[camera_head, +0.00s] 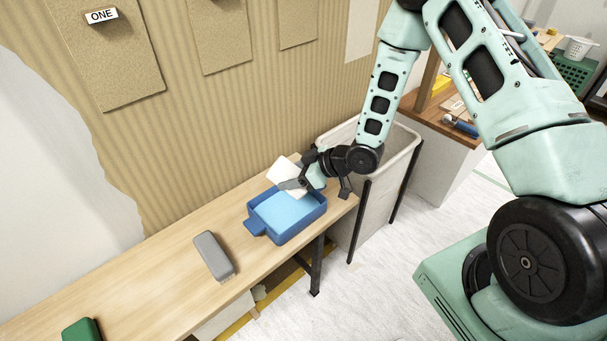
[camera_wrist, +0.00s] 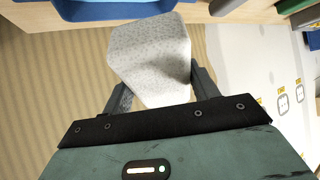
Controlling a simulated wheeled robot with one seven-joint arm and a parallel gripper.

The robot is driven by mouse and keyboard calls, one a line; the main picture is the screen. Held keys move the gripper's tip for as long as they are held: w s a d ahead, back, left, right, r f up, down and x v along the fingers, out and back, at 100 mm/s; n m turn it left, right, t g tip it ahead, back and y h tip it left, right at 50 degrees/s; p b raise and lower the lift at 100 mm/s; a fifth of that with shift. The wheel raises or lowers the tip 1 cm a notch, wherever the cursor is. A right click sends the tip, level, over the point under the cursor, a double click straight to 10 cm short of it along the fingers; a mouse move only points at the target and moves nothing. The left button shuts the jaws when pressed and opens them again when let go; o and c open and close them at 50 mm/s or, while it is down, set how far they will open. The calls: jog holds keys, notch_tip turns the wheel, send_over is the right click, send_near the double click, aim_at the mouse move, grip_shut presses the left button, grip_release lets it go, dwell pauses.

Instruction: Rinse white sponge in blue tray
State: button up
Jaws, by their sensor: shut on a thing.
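The white sponge (camera_head: 284,174) is held between the fingers of my gripper (camera_head: 304,182), tilted, over the far edge of the blue tray. In the wrist view the speckled white sponge (camera_wrist: 152,55) sits between the two dark fingers of my gripper (camera_wrist: 155,85). The blue tray (camera_head: 258,228) stands near the right end of the wooden table, with light blue water (camera_head: 286,210) inside. Part of the blue tray (camera_wrist: 110,10) shows at the top of the wrist view. The sponge appears above the water, and I cannot tell whether it touches the tray's rim.
A grey block (camera_head: 213,256) lies on the wooden table (camera_head: 160,290) left of the tray, and a green object (camera_head: 82,331) is at its near left. A pale bin (camera_head: 375,190) stands beyond the table's right end. The wall (camera_head: 215,150) runs along the back.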

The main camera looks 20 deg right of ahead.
jog(key=shift+w+f+m+h+b, duration=0.3)
jog(key=shift+w+f+b, duration=0.55)
jog(key=shift+b, duration=0.25)
jog(key=shift+w+d+r+m+h+b, duration=0.1)
jog(key=shift+w+r+m+h+b, duration=0.15)
jog(key=shift+w+h+b, duration=0.2)
notch_tip(320, 180, down, 9)
jog(key=b, duration=0.7)
jog(key=shift+s, duration=0.1)
jog(key=shift+f, duration=0.5)
jog(key=shift+f, duration=0.85)
jog(key=shift+f, duration=0.15)
